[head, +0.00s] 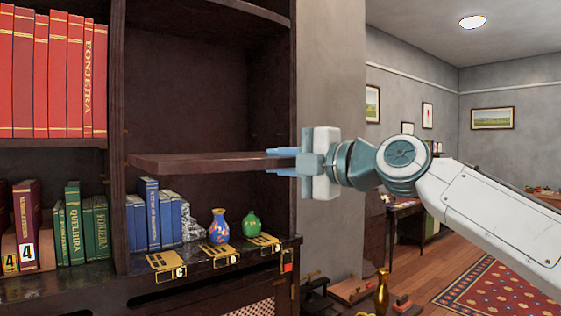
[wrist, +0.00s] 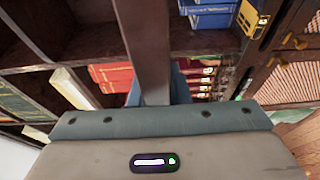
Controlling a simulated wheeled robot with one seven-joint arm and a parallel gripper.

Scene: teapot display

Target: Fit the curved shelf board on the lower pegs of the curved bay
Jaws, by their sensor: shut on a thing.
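The curved shelf board (head: 205,161) is dark brown wood and lies roughly level across the front of the curved bay (head: 190,85). My gripper (head: 282,162) is shut on the board's right end, its blue fingers above and below the edge. In the wrist view the board (wrist: 150,50) runs away from my gripper (wrist: 155,98) between the fingers. The board's left end is close to the upright on the bay's left side; I cannot tell whether they touch. The lower pegs cannot be made out.
Below the board, blue books (head: 150,215), a blue patterned vase (head: 219,226) and a green vase (head: 251,224) stand on the counter. Yellow-marked labels (head: 165,262) lie along its front. Red books (head: 50,75) fill the left bay. A grey wall (head: 335,120) stands to the right.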

